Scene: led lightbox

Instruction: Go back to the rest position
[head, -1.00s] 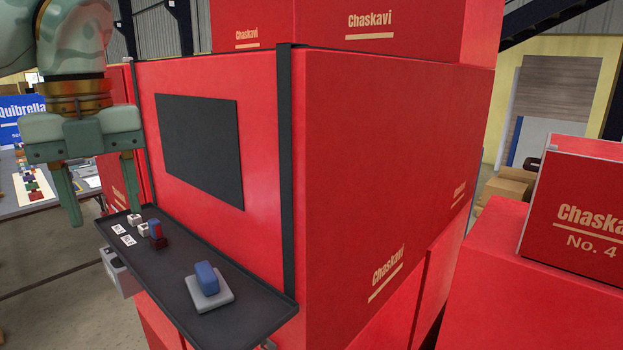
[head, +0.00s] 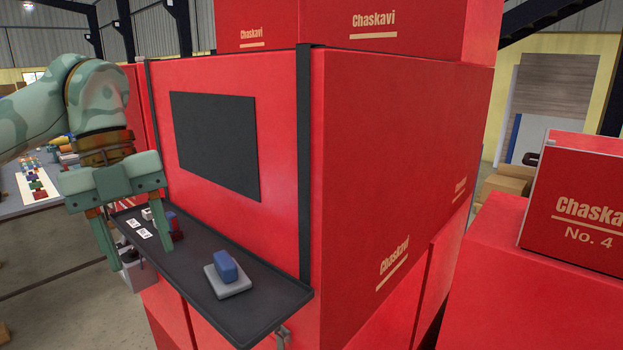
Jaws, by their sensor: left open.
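My left gripper (head: 143,257) hangs at the left of the head view with its fingers pointing down. It is open and I see nothing between its fingers. It is in front of the left end of the dark shelf (head: 262,300) in the picture. A blue block (head: 226,265) rests on a grey base (head: 238,287) on the shelf. Near the gripper, a blue and dark red piece (head: 174,225) stands on the shelf, partly hidden. My right gripper is not in view.
A dark panel (head: 215,145) is on the red wall (head: 280,110) behind the shelf. Small white pieces and printed cards (head: 145,233) lie at the shelf's left end. Red boxes (head: 480,280) stand at right. A table (head: 35,190) with colored items is at far left.

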